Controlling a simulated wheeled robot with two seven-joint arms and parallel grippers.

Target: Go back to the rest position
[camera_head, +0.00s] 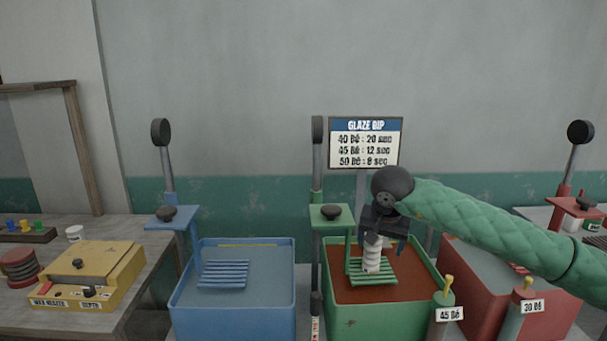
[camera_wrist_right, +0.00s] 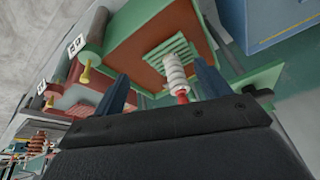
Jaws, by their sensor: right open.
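My right gripper (camera_head: 383,240) hangs from the green-sleeved arm over the green tank (camera_head: 387,294). Its jaws are open, and in the right wrist view the two blue fingers (camera_wrist_right: 163,73) stand apart. A white ribbed piece (camera_head: 372,258) stands upright on the green slatted rack (camera_head: 358,281) in the tank, just below the gripper. In the right wrist view the white piece (camera_wrist_right: 174,70) shows beyond the jaws with a red end toward me, nearer the right finger. The head view hides its top behind the gripper. My left gripper is not in view.
A blue tank (camera_head: 234,310) with its own rack stands left, a red tank (camera_head: 468,262) right. A post with a green plate (camera_head: 331,216) and a glaze sign (camera_head: 365,143) stand behind the gripper. A yellow box (camera_head: 92,272) sits on the left table.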

